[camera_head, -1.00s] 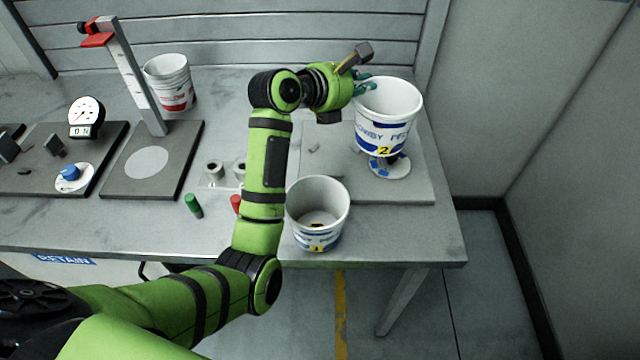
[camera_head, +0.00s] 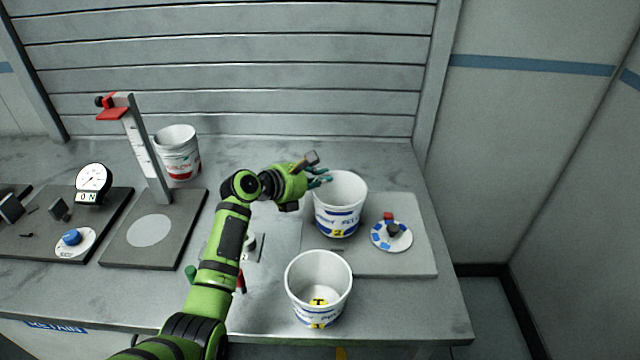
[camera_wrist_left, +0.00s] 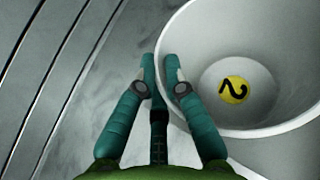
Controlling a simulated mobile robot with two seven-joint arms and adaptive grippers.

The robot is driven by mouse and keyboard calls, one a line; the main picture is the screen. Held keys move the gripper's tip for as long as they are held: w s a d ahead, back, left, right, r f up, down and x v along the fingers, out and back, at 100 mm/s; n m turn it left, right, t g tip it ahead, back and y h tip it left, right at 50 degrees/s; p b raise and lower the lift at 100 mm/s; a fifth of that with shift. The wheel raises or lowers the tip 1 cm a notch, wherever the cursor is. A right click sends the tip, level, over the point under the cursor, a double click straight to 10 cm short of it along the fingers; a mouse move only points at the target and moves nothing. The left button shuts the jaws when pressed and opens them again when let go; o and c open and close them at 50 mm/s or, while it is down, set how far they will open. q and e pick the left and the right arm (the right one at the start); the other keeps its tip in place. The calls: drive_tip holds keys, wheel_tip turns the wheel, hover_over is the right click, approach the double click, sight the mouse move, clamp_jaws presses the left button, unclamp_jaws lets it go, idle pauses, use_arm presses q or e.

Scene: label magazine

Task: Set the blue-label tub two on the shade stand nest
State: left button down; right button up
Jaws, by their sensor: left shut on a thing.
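The blue-label tub two (camera_head: 337,219) is a white bucket with a blue band and a yellow "2" mark. My left gripper (camera_head: 322,179) is shut on its left rim. In the left wrist view the fingers (camera_wrist_left: 160,75) meet at the rim of the tub (camera_wrist_left: 230,45), with a yellow "2" disc inside. The tub is upright over the left part of a pale grey board; I cannot tell if its base touches. A post stand (camera_head: 147,165) with a red arm has a pale round spot (camera_head: 149,231) on its dark base. Which place is the shade stand nest is unclear. My right gripper is not in view.
Tub one (camera_head: 318,288) stands in front. A round disc (camera_head: 391,237) with blue patches and a dark knob lies on the pale board (camera_head: 415,262). A red-label tub (camera_head: 178,153) stands behind the post. A dial gauge (camera_head: 93,181) is at left.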

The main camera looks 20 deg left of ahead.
use_arm(q)
drive_tip(key=shift+f, duration=1.25)
drive_tip(key=c, duration=1.3)
unclamp_jaws()
drive_tip(key=shift+f, duration=0.1)
drive_tip(key=b+v, duration=0.1)
drive_tip(key=v, duration=1.1)
